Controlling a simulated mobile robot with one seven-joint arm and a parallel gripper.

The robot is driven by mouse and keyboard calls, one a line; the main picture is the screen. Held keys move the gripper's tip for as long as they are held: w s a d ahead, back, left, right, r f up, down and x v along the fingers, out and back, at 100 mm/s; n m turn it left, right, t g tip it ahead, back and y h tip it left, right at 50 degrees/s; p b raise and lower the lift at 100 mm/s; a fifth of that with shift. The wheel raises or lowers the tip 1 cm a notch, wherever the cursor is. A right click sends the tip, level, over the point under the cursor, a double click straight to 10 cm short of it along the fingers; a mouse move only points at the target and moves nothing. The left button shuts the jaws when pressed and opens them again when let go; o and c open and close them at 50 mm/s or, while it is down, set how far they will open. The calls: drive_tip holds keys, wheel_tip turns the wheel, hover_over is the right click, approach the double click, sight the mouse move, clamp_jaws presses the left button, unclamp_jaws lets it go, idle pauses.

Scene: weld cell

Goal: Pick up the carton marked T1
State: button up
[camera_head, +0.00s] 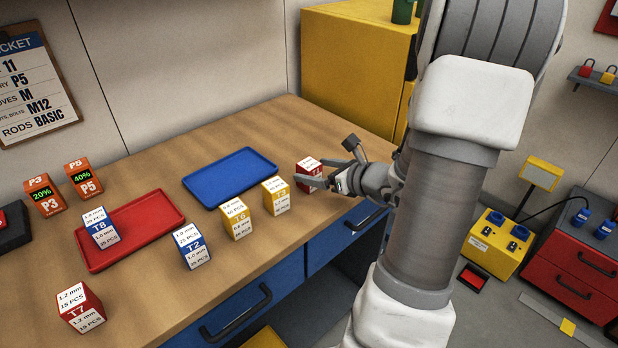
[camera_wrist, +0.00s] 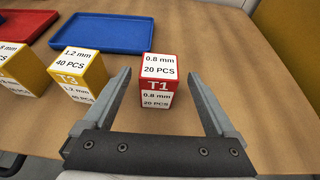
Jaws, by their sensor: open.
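The carton marked T1 (camera_wrist: 157,85) is a small red and white box reading 0.8 mm, 20 PCS. It stands upright on the wooden bench. In the wrist view my gripper (camera_wrist: 162,88) is open, with one finger on each side of the carton and a gap on both sides. In the head view the carton (camera_head: 308,170) is partly hidden behind my gripper (camera_head: 322,180) near the bench's front right edge. Nothing is held.
A yellow T3 carton (camera_wrist: 78,72) stands left of T1, with another yellow carton (camera_head: 237,219) farther left. A blue tray (camera_wrist: 106,33) lies behind. A blue T2 carton (camera_head: 191,247) and a red tray (camera_head: 162,207) are left. The bench right of T1 is clear.

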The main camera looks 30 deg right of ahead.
sight(301, 171)
drive_tip(key=shift+s+f+b+x, duration=0.1)
drive_tip(key=shift+f+b+x, duration=0.1)
drive_tip(key=shift+x, duration=0.8)
drive_tip(key=shift+s+f+b+x, duration=0.1)
drive_tip(key=shift+f+b+x, duration=0.05)
drive_tip(key=shift+x, duration=0.9)
drive_tip(key=shift+f+b+x, duration=0.15)
drive_tip(key=shift+b+x, duration=0.05)
drive_tip(key=shift+x, duration=0.8)
drive_tip(key=shift+c, duration=0.3)
clamp_jaws()
